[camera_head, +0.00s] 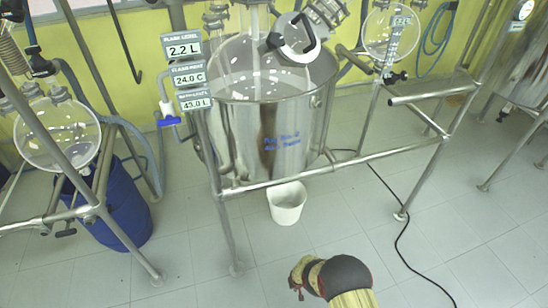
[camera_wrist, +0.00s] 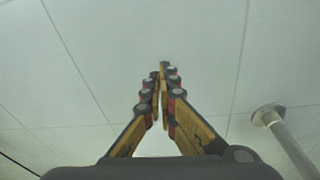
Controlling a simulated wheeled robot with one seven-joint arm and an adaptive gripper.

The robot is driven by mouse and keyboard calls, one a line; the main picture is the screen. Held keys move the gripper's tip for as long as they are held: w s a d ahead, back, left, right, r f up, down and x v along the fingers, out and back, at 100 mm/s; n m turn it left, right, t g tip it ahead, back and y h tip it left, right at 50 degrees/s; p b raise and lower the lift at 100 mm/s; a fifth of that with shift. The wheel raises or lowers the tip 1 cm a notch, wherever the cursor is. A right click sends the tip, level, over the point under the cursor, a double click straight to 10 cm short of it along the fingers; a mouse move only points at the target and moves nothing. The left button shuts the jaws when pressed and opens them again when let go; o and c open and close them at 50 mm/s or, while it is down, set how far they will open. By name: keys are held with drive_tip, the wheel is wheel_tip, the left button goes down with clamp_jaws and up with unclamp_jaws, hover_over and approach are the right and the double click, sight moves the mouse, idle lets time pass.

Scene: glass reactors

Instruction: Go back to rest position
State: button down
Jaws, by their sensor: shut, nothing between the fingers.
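My gripper (camera_wrist: 160,78) shows in the wrist view with its yellow and black fingers together and nothing between them. Beyond the fingers is pale tiled floor. In the head view, part of my arm shows at the bottom, right of the middle, over the floor and in front of the reactor frame. The fingertips cannot be made out clearly there. The arm appears apart from the frame and the bucket.
A steel reactor vessel (camera_head: 278,130) stands in a tubular frame (camera_head: 300,172), with a white bucket (camera_head: 287,203) below. A blue drum (camera_head: 118,215) is at left. A black cable (camera_head: 402,250) crosses the floor at right. A frame leg (camera_wrist: 283,133) stands right of my gripper. Front floor is mostly clear.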

drive_tip(key=s+d+r+g, duration=0.2)
drive_tip(key=s+d+g, duration=0.1)
drive_tip(key=s, duration=0.6)
drive_tip(key=w+d+r+g, duration=0.1)
drive_tip(key=w+r, duration=0.2)
drive_tip(key=r, duration=2.4)
drive_tip(key=w+r+g, duration=0.1)
drive_tip(key=w+r, duration=0.2)
drive_tip(key=r, duration=2.4)
drive_tip(key=s+d+r+t, duration=0.1)
drive_tip(key=s+r+t, duration=0.2)
drive_tip(key=r, duration=1)
drive_tip(key=s+d+r+m+t, duration=0.1)
drive_tip(key=s+r+t, duration=0.2)
drive_tip(key=s+r, duration=0.7)
drive_tip(key=s+d+r+m+t, duration=0.1)
drive_tip(key=s+r, duration=0.6)
drive_tip(key=r, duration=0.9)
drive_tip(key=shift+r+t, duration=0.35)
drive_tip(key=shift+t, duration=0.55)
